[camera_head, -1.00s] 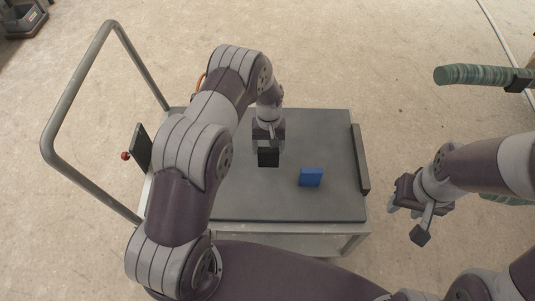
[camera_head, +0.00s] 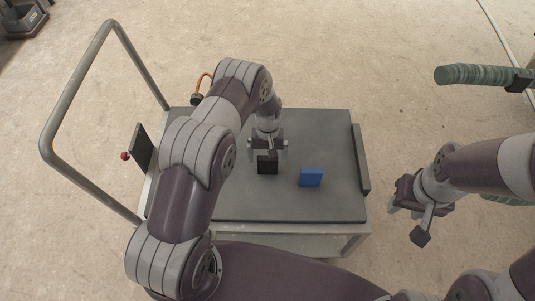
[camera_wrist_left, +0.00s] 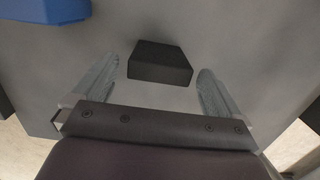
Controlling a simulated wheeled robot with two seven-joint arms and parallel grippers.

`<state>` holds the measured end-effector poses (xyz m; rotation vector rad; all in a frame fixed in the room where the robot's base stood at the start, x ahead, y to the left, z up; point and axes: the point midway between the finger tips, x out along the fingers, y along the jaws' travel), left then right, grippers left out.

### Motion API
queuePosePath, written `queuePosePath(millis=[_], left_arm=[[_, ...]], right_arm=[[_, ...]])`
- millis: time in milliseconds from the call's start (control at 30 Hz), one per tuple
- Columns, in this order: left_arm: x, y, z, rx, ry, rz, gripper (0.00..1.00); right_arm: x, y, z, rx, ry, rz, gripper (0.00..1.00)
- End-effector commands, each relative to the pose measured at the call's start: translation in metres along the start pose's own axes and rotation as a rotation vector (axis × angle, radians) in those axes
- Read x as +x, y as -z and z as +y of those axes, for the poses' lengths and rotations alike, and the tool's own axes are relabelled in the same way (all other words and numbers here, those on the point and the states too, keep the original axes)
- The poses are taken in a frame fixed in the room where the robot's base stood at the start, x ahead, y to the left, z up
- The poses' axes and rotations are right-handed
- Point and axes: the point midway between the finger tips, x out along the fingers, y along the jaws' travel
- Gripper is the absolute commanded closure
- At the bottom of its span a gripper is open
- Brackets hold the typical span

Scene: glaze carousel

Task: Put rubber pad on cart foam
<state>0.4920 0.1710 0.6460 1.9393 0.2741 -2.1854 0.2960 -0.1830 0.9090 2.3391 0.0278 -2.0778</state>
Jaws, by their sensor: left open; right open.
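The cart's dark grey foam top (camera_head: 235,205) fills the centre of the head view. A small black block (camera_wrist_left: 160,62), seemingly the rubber pad, lies on the grey surface in the left wrist view. My left gripper (camera_head: 267,155) is over the foam, jaws open. In the wrist view its two fingers stand either side of the black block, with a gap on each side. In the head view, the black housing on my left wrist hides that spot. My right gripper (camera_head: 408,207) is open and empty, off the cart's right side.
A blue block (camera_head: 311,177) stands on the foam, right of my left gripper; it also shows in the left wrist view (camera_wrist_left: 45,10). A raised dark bar (camera_head: 360,158) edges the cart's right side. A tubular handle (camera_head: 75,90) rises at left. A green ribbed cylinder (camera_head: 475,75) is at right.

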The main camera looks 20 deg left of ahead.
Motion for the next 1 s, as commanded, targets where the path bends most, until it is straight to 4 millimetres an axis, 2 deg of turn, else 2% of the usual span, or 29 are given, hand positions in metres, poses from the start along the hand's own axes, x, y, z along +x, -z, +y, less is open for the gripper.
queuePosePath(millis=[167, 433, 700, 767, 833, 900, 1000], left_arm=[[-0.018, 0.000, 0.000, 0.000, -0.001, 0.002, 0.01], [-0.090, 0.000, 0.000, -0.001, -0.001, 0.004, 0.01], [-0.134, -0.006, -0.002, 0.012, -0.002, 0.011, 0.01], [-0.155, -0.019, -0.005, 0.037, -0.004, 0.033, 0.01], [-0.186, -0.048, -0.014, 0.085, -0.007, 0.073, 0.01], [-0.214, -0.086, -0.026, 0.142, -0.009, 0.119, 0.01], [-0.237, -0.143, -0.043, 0.215, -0.009, 0.177, 0.01]], right_arm=[[-0.004, 0.001, 0.000, 0.000, 0.000, 0.000, 0.57], [-0.004, 0.000, 0.000, 0.000, 0.000, 0.000, 0.57], [-0.004, 0.001, 0.000, 0.000, 0.000, 0.000, 0.57], [-0.004, 0.001, 0.000, 0.000, 0.000, 0.000, 0.57], [-0.004, 0.001, 0.000, 0.000, 0.000, 0.000, 0.57], [-0.004, 0.001, 0.000, 0.000, 0.000, 0.000, 0.57], [-0.004, 0.000, 0.000, 0.000, 0.000, 0.000, 0.57]])
